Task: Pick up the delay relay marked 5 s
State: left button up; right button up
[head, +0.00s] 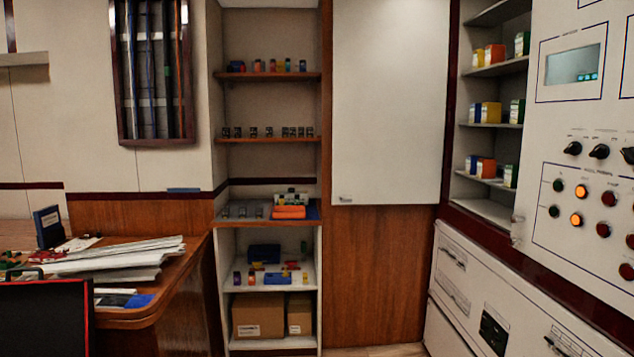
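I cannot pick out the delay relay marked 5 s, because no marking is legible at this distance. A row of small dark devices (268,132) stands on the middle shelf (290,140) of the open shelf unit. Several small coloured items (273,66) stand on the shelf above. A few small grey items (241,212) sit on the wooden counter shelf (262,221) below, left of an orange item (288,212). Neither of my grippers shows in the head view.
A desk (150,316) with stacked papers (110,259) stands at left. Cardboard boxes (258,315) sit on the lowest shelf. A control panel (590,160) and white cabinets (500,300) line the right. Wood panelling (375,270) is right of the shelves.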

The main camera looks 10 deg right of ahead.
aim_at(225, 210)
jog(key=i+z, duration=0.9)
jog(key=i+j+z, duration=0.35)
jog(key=i+z, duration=0.15)
jog(key=i+j+z, duration=0.7)
jog(key=j+z, duration=0.2)
jog(key=i+j+z, duration=0.2)
jog(key=j+z, duration=0.25)
jog(key=j, duration=0.3)
jog(key=u, duration=3.35)
